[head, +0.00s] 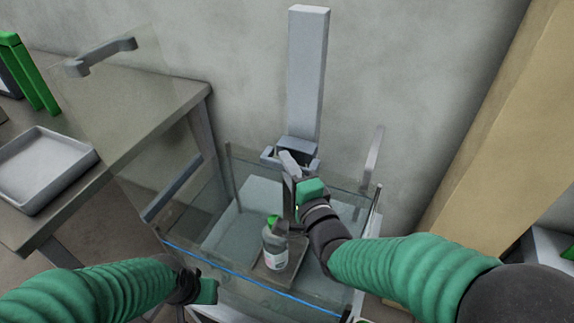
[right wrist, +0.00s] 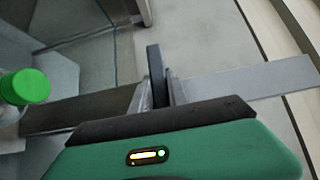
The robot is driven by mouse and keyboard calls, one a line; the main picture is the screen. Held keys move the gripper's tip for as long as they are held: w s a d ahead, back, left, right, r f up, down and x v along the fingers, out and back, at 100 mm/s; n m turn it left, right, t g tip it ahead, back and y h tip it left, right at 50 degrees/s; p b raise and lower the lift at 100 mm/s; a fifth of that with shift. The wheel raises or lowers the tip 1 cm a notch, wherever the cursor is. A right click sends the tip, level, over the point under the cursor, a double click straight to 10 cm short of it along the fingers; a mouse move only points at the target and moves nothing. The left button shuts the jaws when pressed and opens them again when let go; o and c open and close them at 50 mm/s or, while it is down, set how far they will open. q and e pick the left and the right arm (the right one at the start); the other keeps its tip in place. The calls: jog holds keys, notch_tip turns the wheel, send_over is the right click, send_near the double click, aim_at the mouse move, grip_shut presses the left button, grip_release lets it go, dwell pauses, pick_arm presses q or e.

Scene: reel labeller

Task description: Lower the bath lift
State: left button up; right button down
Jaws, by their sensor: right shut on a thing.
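The bath lift has a tall grey column (head: 308,75) against the wall and a carriage bracket (head: 297,148) low on it. A dark bar runs down from the bracket area to a small dark platform (head: 262,277). A white bottle (head: 275,250) with a green cap stands upright on it; the cap also shows in the right wrist view (right wrist: 27,86). The glass bath (head: 185,255) surrounds them. My right gripper (head: 289,172) is shut on a dark upright lift part (right wrist: 156,75), just below the bracket. My left gripper (head: 207,291) is low at the bath's front left; its jaws are unclear.
A table (head: 150,112) at the left bears a shallow grey tray (head: 62,187) and a green frame (head: 30,75). A clear panel with a grey handle (head: 100,55) stands raised near the table. A tan board (head: 500,120) is at the right.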

jog(key=shift+a+f, duration=0.1)
dwell(0.5)
notch_tip(320, 180, down, 2)
jog(key=shift+f+b, duration=0.1)
jog(key=shift+b, duration=0.9)
jog(key=c, duration=1.3)
grip_release()
